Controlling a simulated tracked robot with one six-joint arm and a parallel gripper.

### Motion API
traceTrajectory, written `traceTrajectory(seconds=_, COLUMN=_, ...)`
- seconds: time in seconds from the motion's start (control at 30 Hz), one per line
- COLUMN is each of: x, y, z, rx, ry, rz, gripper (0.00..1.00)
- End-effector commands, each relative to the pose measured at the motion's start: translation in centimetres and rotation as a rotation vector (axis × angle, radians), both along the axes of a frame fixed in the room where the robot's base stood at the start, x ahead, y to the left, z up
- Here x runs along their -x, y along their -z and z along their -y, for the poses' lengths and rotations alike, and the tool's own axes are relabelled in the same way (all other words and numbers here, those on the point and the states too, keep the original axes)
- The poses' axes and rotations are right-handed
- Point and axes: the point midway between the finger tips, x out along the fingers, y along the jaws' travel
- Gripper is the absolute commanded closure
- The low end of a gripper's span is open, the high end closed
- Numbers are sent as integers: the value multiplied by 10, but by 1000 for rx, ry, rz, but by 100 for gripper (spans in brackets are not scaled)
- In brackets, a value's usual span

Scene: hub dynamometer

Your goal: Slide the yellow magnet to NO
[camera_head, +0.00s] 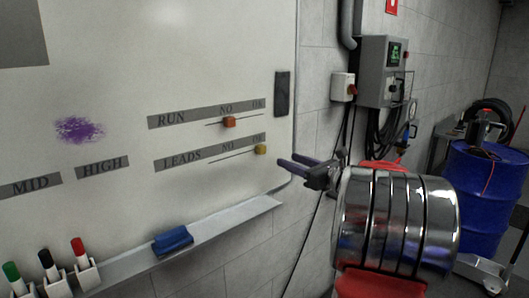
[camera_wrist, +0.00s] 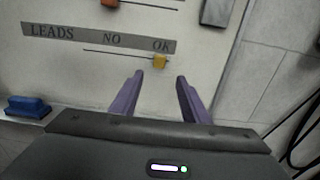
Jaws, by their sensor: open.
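The yellow magnet (camera_head: 261,149) sits on the LEADS row line of the whiteboard, at its right end under OK. In the wrist view the yellow magnet (camera_wrist: 160,62) lies ahead of my fingers, a little above the gap between them. The NO label (camera_head: 228,146) of that row is to its left; it also shows in the wrist view (camera_wrist: 112,39). My gripper (camera_head: 290,162) is open and empty, to the right of and below the magnet in the head view. Its two purple fingers (camera_wrist: 160,77) are apart and not touching the magnet.
An orange magnet (camera_head: 229,122) sits on the RUN row above. A dark block (camera_head: 282,93) is at the board's right edge. A ledge (camera_head: 215,222) below carries a blue eraser (camera_head: 173,240) and several markers. The board left of the yellow magnet is clear along its line.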

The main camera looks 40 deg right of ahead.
Motion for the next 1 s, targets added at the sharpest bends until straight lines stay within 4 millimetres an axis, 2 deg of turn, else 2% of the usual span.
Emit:
traceTrajectory(seconds=0.7, x=-106, y=1, z=-5, rx=0, ry=-4, rz=0, gripper=58)
traceTrajectory(seconds=0.8, x=-118, y=0, z=-5, rx=0, ry=-4, rz=0, gripper=58)
traceTrajectory(seconds=1.0, x=-130, y=0, z=-6, rx=0, ry=-3, rz=-1, gripper=58)
